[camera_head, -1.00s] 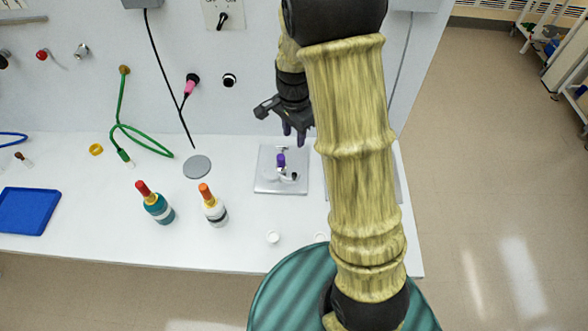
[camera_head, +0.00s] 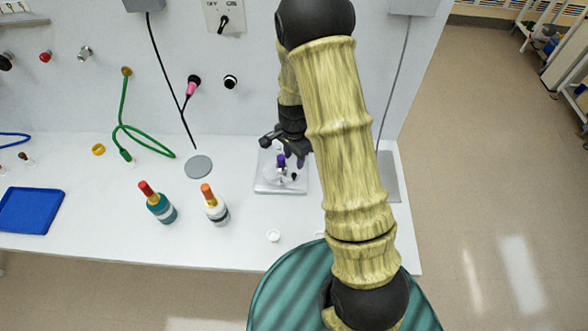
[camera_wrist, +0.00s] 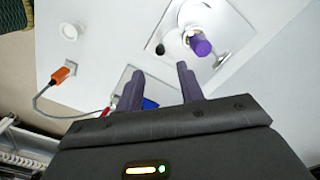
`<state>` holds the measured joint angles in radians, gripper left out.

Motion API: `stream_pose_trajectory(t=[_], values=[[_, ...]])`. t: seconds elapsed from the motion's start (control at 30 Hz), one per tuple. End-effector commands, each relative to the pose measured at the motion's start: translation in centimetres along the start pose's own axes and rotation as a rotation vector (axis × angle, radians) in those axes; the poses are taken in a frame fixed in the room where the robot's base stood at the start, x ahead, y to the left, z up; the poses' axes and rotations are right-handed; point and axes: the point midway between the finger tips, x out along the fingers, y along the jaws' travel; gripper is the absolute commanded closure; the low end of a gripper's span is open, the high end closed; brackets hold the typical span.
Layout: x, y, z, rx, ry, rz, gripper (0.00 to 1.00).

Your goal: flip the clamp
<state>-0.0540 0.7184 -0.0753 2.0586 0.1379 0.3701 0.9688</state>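The clamp (camera_head: 281,160) has a purple-tipped handle that stands up from a pale metal plate (camera_head: 263,186) on the white bench. In the wrist view the purple handle tip (camera_wrist: 201,47) is near the top, to the right of my fingers, with a silver bracket and the plate (camera_wrist: 228,24) around it. My gripper (camera_head: 296,160) hangs just above and behind the clamp in the head view. In the wrist view my gripper (camera_wrist: 158,82) has its two dark purple fingers spread apart, with nothing held between them. The handle is outside the fingers and looks untouched.
Two bottles, one teal (camera_head: 161,208) and one white with an orange cap (camera_head: 214,206), stand left of the plate. A grey disc (camera_head: 198,166) and a blue tray (camera_head: 30,210) lie farther left. A grey panel (camera_head: 390,177) is partly hidden behind my arm.

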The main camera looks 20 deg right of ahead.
Motion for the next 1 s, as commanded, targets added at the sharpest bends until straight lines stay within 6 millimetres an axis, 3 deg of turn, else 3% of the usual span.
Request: stream_pose_trajectory(t=[0.6,0.97,1.0], values=[[7.5,0.0,0.0,-0.001,0.000,0.000,0.62],[8.2,0.0,0.0,-0.001,0.000,-0.001,0.62],[8.2,-0.1,0.0,-0.001,0.000,-0.001,0.66]])
